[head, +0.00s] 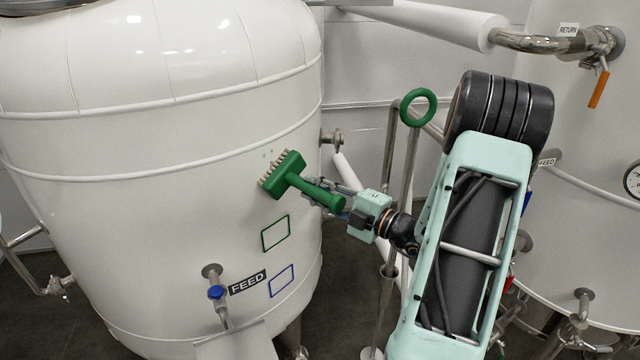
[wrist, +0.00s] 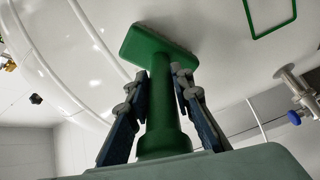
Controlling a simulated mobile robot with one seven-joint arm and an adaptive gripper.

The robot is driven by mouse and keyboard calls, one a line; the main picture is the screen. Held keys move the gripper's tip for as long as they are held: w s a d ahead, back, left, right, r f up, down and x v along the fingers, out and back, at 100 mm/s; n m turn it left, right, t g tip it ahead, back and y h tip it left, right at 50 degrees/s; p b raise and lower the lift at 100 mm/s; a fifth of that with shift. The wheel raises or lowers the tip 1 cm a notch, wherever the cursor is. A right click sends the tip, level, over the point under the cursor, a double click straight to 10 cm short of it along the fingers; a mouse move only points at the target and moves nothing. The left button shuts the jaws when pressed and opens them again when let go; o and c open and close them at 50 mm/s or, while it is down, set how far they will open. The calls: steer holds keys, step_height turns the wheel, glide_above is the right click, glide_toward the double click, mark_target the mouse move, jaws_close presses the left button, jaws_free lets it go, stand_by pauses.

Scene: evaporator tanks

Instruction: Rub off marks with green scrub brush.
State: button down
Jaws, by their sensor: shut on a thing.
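The green scrub brush (head: 285,174) has a block head with pale bristles and a green handle. My gripper (head: 335,196) is shut on the handle, and the head points up and left toward the white tank (head: 160,130). In the wrist view the two fingers (wrist: 160,105) hold the handle (wrist: 161,110) from both sides, with the brush head (wrist: 155,48) beyond them. A few small faint brownish marks (head: 268,154) show on the tank wall just above the brush head. I cannot tell whether the bristles touch the wall.
A green outlined square (head: 275,233) and a blue one (head: 282,280) are on the tank below the brush. A stand with a green ring (head: 418,107) is beside my arm. A second tank (head: 585,190) stands right.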

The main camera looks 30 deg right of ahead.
steer(key=shift+s+a+r+p, duration=0.15)
steer(key=shift+a+p, duration=0.1)
steer(key=shift+a, duration=0.3)
steer(key=shift+s+a+p, duration=0.1)
steer(key=shift+a+p, duration=0.1)
steer(key=shift+a, duration=0.35)
steer(key=a+r+p, duration=0.1)
steer(key=r+p, duration=0.1)
steer(key=p, duration=0.1)
steer(key=shift+s+a+r+p, duration=0.1)
steer(key=shift+s+a+p, duration=0.2)
steer(key=shift+s+a, duration=0.1)
steer(key=w+d, duration=0.2)
steer(key=d, duration=0.4)
steer(key=shift+w+d, duration=0.2)
steer(key=shift+d, duration=0.2)
steer(key=shift+s, duration=0.1)
steer(key=shift+a+v, duration=0.15)
steer(key=shift+v, duration=1.3)
steer(key=shift+a+v, duration=0.2)
steer(key=shift+v, duration=1.3)
steer(key=shift+s+r, duration=0.1)
steer(key=shift+s, duration=0.15)
